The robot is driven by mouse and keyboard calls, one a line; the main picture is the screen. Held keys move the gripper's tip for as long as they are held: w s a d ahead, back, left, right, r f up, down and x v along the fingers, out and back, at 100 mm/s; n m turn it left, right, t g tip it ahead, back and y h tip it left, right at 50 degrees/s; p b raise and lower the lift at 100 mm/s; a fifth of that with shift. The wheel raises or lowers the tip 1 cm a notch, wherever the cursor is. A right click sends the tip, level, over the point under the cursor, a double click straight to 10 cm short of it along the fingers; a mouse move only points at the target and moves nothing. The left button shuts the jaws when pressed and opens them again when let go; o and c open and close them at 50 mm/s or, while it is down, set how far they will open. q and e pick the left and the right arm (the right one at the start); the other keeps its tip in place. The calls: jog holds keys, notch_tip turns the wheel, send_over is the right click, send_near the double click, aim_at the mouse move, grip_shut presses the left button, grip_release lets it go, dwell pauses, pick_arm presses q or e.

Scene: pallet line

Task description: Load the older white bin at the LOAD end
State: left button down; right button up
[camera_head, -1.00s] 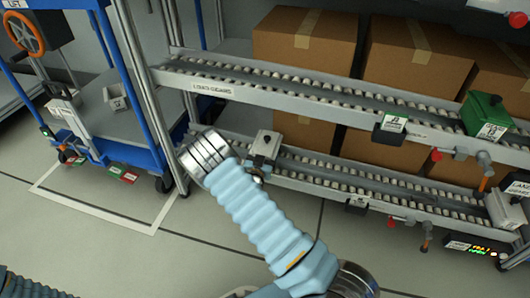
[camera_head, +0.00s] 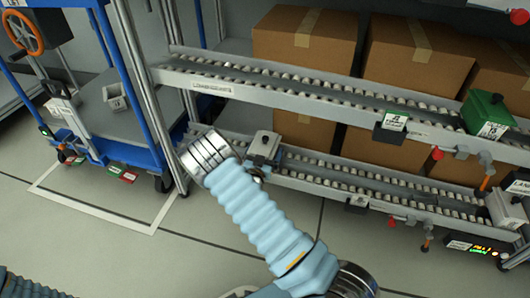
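A small white-grey bin (camera_head: 115,97) sits on the deck of the blue cart at the left. Another white bin (camera_head: 505,210) sits at the right end of the lower roller lane (camera_head: 350,180), partly cut by the frame edge.
A green bin (camera_head: 487,114) stands at the right of the upper roller lane (camera_head: 300,84). Cardboard boxes (camera_head: 305,40) stand behind the lanes. The blue cart (camera_head: 140,158) stands within a white floor outline, beside metal posts. The floor in front is clear.

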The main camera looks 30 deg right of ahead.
jog(key=p+v, duration=0.1)
jog(key=v, duration=1.3)
jog(key=shift+d, duration=0.1)
dwell(3.1)
jog(key=s+a+f+n+g+y, duration=0.2)
jog(key=s+f+g+y, duration=0.15)
jog(key=f+y, duration=0.45)
jog(key=s+a+f+n+g+y, duration=0.2)
jog(key=s+a+f+g+y, duration=0.2)
jog(key=s+a+f, duration=0.3)
jog(key=s+a+r+n+g+y+p, duration=0.1)
jog(key=s+a+r+n+g+y, duration=0.3)
jog(key=s+a+y, duration=0.4)
notch_tip(320, 180, up, 13)
jog(key=a+h+p, duration=0.1)
jog(key=h+p, duration=0.1)
jog(key=p, duration=1.1)
jog(key=shift+w+a+f+n+t+p, duration=0.2)
jog(key=shift+a+n+t+p, duration=0.1)
jog(key=shift+n+t, duration=0.1)
